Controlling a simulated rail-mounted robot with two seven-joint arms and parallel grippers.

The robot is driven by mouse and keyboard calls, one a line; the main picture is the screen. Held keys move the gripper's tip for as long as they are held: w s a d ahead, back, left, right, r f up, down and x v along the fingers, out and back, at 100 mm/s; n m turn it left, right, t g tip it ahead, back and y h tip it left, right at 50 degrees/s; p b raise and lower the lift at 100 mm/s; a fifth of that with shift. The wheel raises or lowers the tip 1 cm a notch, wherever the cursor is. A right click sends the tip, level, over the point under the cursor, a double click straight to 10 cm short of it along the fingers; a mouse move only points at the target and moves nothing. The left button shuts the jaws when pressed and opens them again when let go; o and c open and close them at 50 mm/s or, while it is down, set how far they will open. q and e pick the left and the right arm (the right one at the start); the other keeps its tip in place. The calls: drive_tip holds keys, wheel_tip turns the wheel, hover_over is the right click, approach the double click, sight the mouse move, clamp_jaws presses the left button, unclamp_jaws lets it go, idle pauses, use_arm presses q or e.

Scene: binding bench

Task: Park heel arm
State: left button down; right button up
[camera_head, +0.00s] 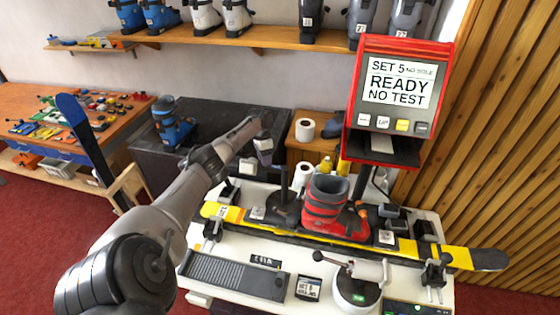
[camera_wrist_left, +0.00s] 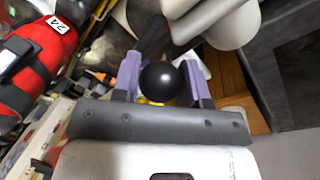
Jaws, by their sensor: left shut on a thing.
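My left gripper (camera_head: 265,157) reaches in from the left and is above the back left of the bench, left of the red boot (camera_head: 325,203). In the left wrist view its purple fingers (camera_wrist_left: 160,82) are shut on a black ball knob (camera_wrist_left: 160,82), which appears to belong to the heel arm. The rest of that arm is mostly hidden behind the knob and fingers. A dark upright post (camera_head: 284,181) stands behind the boot's left side; I cannot tell whether it joins the knob. The boot sits upright on a yellow ski (camera_head: 460,257). My right gripper is not in view.
The red tester (camera_head: 443,75) reads "READY NO TEST" at the back right.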

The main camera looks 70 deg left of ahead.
use_arm(q)
drive_tip(key=shift+a+f, duration=0.1)
idle(0.5)
drive_tip(key=c, duration=0.7)
unclamp_jaws()
drive_tip(key=shift+w, duration=0.1)
drive_tip(key=shift+a+r+b, duration=0.45)
drive_tip(key=shift+r, duration=1.8)
drive_tip(key=shift+a+r+b, duration=0.45)
drive_tip(key=shift+r, duration=1.85)
drive_tip(key=shift+a+r+b, duration=0.45)
drive_tip(key=shift+r, duration=1.8)
